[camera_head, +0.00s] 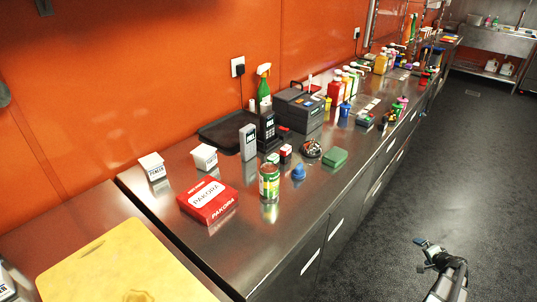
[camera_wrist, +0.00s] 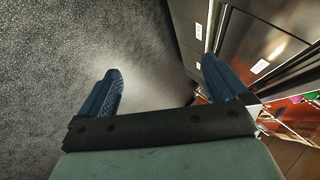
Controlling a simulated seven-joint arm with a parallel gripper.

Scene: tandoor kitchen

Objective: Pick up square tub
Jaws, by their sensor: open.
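Two small white tubs with squarish lids stand on the steel counter (camera_head: 240,215) at the left in the head view. One white tub (camera_head: 152,167) has dark lettering and stands near the wall. The other white tub (camera_head: 204,158) stands to its right. I cannot tell for sure which is the square tub. My gripper (camera_head: 428,248) is over the floor, right of the counter and far from both tubs. In the wrist view my gripper (camera_wrist: 161,68) has its two blue fingers wide apart with nothing between them. No tub shows in the wrist view.
A red Pakora box (camera_head: 208,200) lies in front of the tubs. A green can (camera_head: 269,182), a grey carton (camera_head: 248,142), a card terminal (camera_head: 267,132) and a green block (camera_head: 334,158) stand farther right. A yellow board (camera_head: 120,265) is at lower left. The floor (camera_head: 420,170) is open.

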